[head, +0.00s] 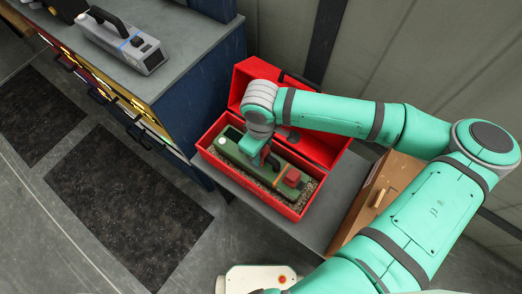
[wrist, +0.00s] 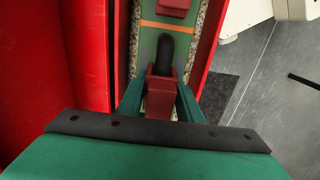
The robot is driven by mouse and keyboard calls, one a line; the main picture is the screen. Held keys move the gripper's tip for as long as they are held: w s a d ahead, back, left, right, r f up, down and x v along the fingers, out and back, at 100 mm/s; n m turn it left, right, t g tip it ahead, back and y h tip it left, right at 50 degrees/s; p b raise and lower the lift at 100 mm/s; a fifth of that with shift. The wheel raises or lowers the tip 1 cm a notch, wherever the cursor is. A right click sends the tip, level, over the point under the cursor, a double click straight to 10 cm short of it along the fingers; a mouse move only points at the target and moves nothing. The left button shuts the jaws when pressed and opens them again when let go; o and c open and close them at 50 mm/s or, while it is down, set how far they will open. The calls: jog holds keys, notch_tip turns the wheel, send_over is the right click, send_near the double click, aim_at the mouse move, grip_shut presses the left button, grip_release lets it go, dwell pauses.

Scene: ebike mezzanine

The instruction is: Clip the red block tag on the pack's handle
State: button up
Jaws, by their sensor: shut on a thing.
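The green pack (head: 235,152) lies in an open red box, and its top also shows in the wrist view (wrist: 148,42). Its black handle (wrist: 165,55) runs along the top. My gripper (head: 263,152) is over the pack, low at the handle. In the wrist view my gripper (wrist: 160,103) is shut on the red block tag (wrist: 161,92). The tag's two short prongs appear on either side of the handle's near end. I cannot tell whether they touch or grip it. In the head view my wrist hides part of the handle.
The red box (head: 213,165) has its lid raised behind, and its walls stand close around the pack. Another red block (head: 291,177) sits on the pack's right end. A grey pack (head: 120,42) stands on the bench at left. A wooden crate (head: 395,177) is right of the box.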

jog(key=shift+f, duration=0.2)
dwell(0.3)
jog(key=o, duration=1.1)
notch_tip(320, 180, up, 17)
dwell(0.9)
jog(key=shift+f, duration=0.1)
